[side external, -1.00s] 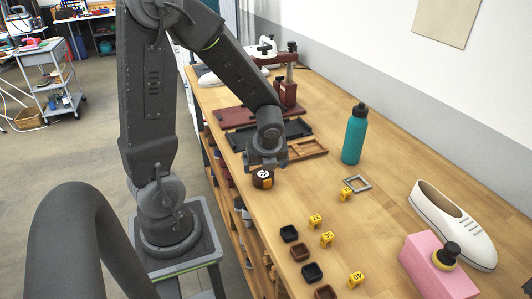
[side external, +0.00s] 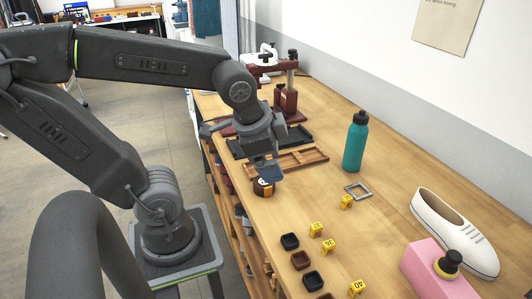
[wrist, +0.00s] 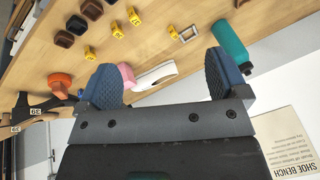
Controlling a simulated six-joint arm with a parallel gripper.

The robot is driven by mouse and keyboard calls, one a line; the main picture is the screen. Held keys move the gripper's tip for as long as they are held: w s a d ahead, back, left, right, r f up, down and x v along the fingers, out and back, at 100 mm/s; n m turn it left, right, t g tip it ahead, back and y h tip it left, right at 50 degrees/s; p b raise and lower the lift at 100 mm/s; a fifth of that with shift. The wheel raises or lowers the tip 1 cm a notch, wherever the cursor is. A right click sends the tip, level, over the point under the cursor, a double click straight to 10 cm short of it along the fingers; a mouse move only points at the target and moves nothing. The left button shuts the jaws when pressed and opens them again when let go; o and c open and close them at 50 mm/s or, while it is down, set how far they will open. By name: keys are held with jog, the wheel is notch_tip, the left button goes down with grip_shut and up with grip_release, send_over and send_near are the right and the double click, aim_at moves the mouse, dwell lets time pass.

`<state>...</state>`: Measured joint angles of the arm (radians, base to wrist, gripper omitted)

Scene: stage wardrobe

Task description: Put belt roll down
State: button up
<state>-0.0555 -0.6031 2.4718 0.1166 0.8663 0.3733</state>
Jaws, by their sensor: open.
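The belt roll (side external: 263,188), a small dark roll with an orange-tan band, rests on the wooden table near its left edge in the side view. My gripper (side external: 268,173) is right above and behind it, and a blue finger covers part of its top. I cannot tell whether they touch. In the wrist view my gripper (wrist: 160,78) has its blue-padded fingers spread wide, with nothing held between them.
A brown wooden tray (side external: 300,160) and a black tray (side external: 270,142) lie behind my gripper. A teal bottle (side external: 355,142) stands to the right, near a grey square frame (side external: 358,190). Small dark cups (side external: 290,241) and yellow number markers (side external: 316,229) are in front. A white shoe (side external: 455,232) is at right.

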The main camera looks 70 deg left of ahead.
jog(key=s+d+r+n, duration=0.1)
jog(key=n, duration=0.1)
jog(key=s+d+r+n+t+h, duration=0.1)
jog(key=n, duration=0.1)
jog(key=shift+d+r, duration=0.1)
jog(key=shift+d, duration=0.3)
